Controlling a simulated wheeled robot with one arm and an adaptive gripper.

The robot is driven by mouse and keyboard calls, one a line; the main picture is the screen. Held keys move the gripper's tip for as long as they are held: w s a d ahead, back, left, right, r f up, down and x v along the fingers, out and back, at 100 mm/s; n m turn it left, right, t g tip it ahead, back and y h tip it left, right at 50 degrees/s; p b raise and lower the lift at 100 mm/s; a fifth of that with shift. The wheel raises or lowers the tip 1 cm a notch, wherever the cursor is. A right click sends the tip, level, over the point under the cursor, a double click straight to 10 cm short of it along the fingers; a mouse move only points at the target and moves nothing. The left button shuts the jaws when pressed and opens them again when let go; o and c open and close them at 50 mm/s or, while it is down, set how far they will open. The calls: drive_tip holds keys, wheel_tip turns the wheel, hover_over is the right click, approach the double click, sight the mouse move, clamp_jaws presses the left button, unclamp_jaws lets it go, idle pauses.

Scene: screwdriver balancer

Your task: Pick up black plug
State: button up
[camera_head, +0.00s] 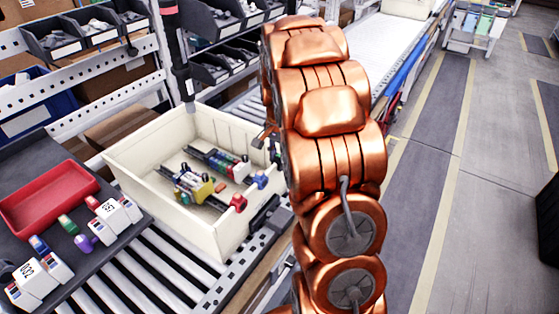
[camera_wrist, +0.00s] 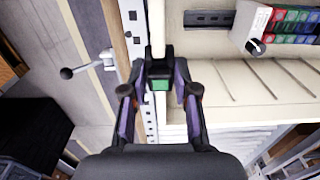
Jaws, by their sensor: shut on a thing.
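My gripper (camera_wrist: 160,72) is shut at the middle of the wrist view. Between its fingertips is a small black piece with a green face (camera_wrist: 160,85), which I take as the black plug; the fingers cover much of it. The gripper is over the rim of the cream bin (camera_head: 143,177), beside a perforated metal rail (camera_wrist: 134,45). In the head view my copper arm hides most of the gripper. Another small black piece with a pale end (camera_wrist: 255,47) lies by a coloured block (camera_wrist: 285,25) inside the bin.
The bin holds several coloured parts and stands on a roller conveyor (camera_head: 150,268). A red tray (camera_head: 50,197) and white labelled blocks (camera_head: 117,215) lie on the dark table at left. Shelves of dark bins (camera_head: 70,38) stand behind.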

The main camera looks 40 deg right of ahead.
sight(279, 156)
drive_tip(key=shift+w+r, duration=0.1)
drive_tip(key=shift+r, duration=0.15)
clamp_jaws()
wheel_tip(279, 156, up, 10)
drive_tip(key=b, duration=0.3)
drive_tip(key=shift+f, duration=0.25)
